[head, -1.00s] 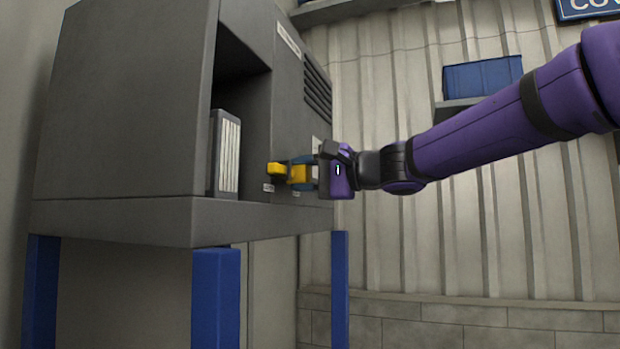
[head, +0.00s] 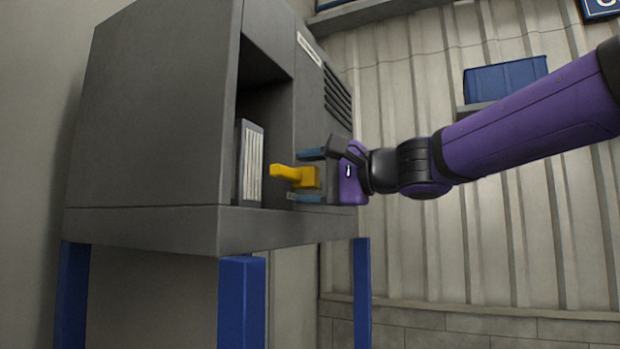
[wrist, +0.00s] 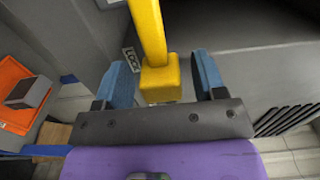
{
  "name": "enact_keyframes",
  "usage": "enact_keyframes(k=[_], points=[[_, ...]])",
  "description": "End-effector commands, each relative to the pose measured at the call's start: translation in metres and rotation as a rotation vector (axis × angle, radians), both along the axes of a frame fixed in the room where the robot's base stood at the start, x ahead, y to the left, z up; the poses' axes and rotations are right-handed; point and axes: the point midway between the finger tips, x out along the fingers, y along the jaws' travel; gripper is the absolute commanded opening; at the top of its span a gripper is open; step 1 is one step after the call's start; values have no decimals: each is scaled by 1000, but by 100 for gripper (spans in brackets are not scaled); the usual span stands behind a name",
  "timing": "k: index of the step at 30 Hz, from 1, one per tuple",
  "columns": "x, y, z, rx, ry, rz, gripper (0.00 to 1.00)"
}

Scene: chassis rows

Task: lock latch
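The yellow latch (head: 298,176) sits on the grey chassis (head: 150,130), at the edge of its open bay. It has a block and a bar that points left, towards the bay. In the wrist view the latch (wrist: 157,72) lies between the two blue fingers, with a gap on each side. A small label reading "LOCK" is beside it. My gripper (head: 310,177) is open around the latch block, one finger above and one below, not clamped. A module with a pale ribbed front (head: 251,163) stands inside the bay.
The chassis rests on blue legs (head: 241,300). A blue bin (head: 505,80) is on a shelf by the corrugated wall. An orange panel (wrist: 15,95) with a grey block shows at the left of the wrist view.

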Motion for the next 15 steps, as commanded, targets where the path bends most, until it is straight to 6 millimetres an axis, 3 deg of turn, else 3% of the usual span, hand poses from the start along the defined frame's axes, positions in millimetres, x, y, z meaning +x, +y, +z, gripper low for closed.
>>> enact_keyframes(k=[7, 15], points=[[-4, -14, 0, 1, 0, -3, 64], [-24, -59, 1, 0, -2, -3, 64]])
